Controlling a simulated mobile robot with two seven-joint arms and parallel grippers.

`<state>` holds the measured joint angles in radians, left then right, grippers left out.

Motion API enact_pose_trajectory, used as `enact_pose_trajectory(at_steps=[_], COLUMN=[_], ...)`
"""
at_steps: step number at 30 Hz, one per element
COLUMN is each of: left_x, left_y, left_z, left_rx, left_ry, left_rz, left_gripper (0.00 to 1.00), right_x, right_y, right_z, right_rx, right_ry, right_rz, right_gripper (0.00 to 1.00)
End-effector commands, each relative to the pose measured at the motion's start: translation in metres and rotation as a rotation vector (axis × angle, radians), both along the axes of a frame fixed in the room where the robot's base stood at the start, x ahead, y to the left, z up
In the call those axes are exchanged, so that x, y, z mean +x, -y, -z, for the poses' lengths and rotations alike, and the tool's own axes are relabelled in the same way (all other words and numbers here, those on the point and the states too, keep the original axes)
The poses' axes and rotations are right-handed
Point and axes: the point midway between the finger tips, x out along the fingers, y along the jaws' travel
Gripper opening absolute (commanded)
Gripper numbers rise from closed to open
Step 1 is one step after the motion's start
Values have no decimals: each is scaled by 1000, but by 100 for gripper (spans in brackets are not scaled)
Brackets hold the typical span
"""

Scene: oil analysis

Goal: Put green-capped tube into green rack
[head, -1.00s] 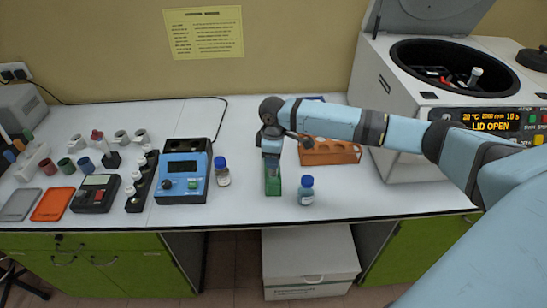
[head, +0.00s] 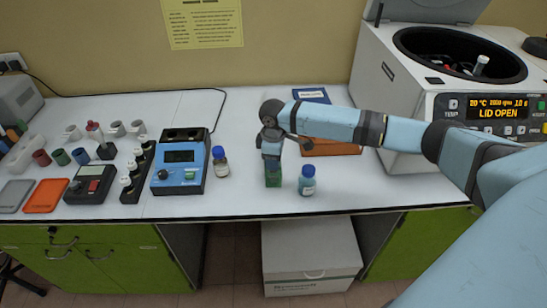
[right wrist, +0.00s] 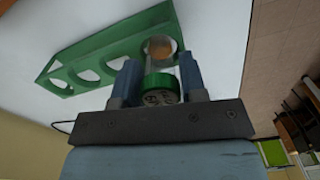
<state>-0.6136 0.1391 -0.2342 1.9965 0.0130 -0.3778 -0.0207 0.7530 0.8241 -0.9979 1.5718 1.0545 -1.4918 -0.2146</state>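The green rack (head: 273,181) stands near the front edge of the table, mostly hidden under my right gripper (head: 271,150) in the head view. In the right wrist view the rack (right wrist: 100,58) shows a row of round holes. The green-capped tube (right wrist: 160,88) is between the fingers of my right gripper (right wrist: 158,82), which are shut on it at the cap. Its clear body, with orange-brown content at the far end, lines up with the rack's end hole. How deep it sits there I cannot tell. My left gripper is not in view.
A blue-capped bottle (head: 307,180) stands close right of the rack, another (head: 220,162) to its left beside a blue device (head: 180,165). An orange rack (head: 335,148) lies behind my right arm. The open-lidded centrifuge (head: 400,100) stands at the right.

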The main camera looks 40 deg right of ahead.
Motion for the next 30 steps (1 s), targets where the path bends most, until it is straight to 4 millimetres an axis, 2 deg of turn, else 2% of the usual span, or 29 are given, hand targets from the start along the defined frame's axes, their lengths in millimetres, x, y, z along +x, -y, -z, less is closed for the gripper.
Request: enact_pose_trajectory(at_steps=[1,3,14,19,27,30], left_x=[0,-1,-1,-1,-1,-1], left_y=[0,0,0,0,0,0], left_z=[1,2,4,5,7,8], left_rx=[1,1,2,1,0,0], left_ry=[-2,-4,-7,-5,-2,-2], left_rz=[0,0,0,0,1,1], left_gripper=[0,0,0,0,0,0], right_x=[0,0,0,0,1,1], right_y=[0,0,0,0,0,0], right_z=[0,0,-6,-32,-95,-113], right_rx=[0,0,0,-1,0,0], right_ry=[0,0,1,4,4,3], right_rz=[0,0,0,-2,-1,-1], right_gripper=[51,64,64,64,64,64])
